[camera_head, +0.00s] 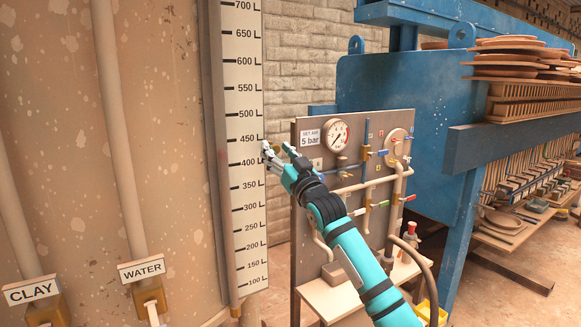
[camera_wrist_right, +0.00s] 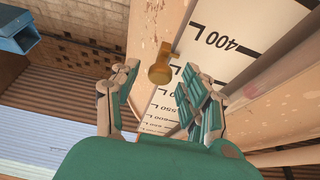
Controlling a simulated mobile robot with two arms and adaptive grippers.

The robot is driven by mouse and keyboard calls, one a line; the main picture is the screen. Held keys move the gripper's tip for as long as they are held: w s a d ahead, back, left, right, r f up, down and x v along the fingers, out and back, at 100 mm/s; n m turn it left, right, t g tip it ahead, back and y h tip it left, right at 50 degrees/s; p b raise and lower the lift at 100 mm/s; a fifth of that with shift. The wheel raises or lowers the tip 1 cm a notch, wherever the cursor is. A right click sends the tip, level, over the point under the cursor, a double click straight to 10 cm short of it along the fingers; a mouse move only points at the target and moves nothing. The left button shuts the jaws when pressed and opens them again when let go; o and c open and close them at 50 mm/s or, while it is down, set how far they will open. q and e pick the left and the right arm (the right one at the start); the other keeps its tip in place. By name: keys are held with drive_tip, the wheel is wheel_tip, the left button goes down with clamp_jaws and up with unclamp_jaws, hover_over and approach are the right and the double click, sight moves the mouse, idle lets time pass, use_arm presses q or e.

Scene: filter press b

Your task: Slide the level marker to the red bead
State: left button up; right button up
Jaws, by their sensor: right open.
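The tall white level scale (camera_head: 243,130) with black numbers stands upright along the tank and also shows in the right wrist view (camera_wrist_right: 240,25). In that view a brass knob (camera_wrist_right: 160,73), apparently the level marker, sticks out at the scale's edge. My right gripper (camera_head: 276,153) is open at the scale's right edge, near the 400 to 450 marks. In the wrist view its fingers (camera_wrist_right: 158,88) stand on either side of the knob's line, with a gap between them; I cannot tell whether they touch it. I cannot make out the red bead. My left gripper is not in view.
A gauge panel (camera_head: 310,165) with valves and pipes stands right of the scale, behind my right arm. A large blue press (camera_head: 405,85) is beyond it. The speckled tank (camera_head: 160,120) with CLAY and WATER pipes fills the left.

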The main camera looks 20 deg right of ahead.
drive_tip(key=v, duration=1)
drive_tip(key=shift+s, duration=0.25)
drive_tip(key=shift+d, duration=0.1)
wheel_tip(320, 180, down, 44)
drive_tip(key=d+m+g+h+b, duration=0.1)
drive_tip(key=d+g+h+b, duration=0.2)
drive_tip(key=g, duration=0.4)
drive_tip(key=s+a+f+g+b, duration=0.15)
drive_tip(key=s+f, duration=0.25)
drive_tip(key=f, duration=0.5)
drive_tip(key=s+a+f+g+b, duration=0.15)
drive_tip(key=s+f, duration=0.25)
drive_tip(key=f, duration=0.5)
drive_tip(key=s+a+f+g+b, duration=0.2)
drive_tip(key=s+f+g, duration=0.4)
drive_tip(key=s+f, duration=1.65)
drive_tip(key=s+a+f+g, duration=0.1)
drive_tip(key=s+f, duration=0.3)
drive_tip(key=s, duration=0.5)
drive_tip(key=s+a+f+n+g+b, duration=0.1)
drive_tip(key=s+f, duration=0.3)
drive_tip(key=s, duration=0.6)
drive_tip(key=s+a+f+g+b, duration=0.1)
drive_tip(key=s+a+f+g, duration=0.1)
drive_tip(key=s, duration=0.8)
wheel_tip(320, 180, down, 3)
drive_tip(key=shift+s+a+r+n+g, duration=0.1)
drive_tip(key=shift+s+a+n+g, duration=0.25)
drive_tip(key=shift+g, duration=0.25)
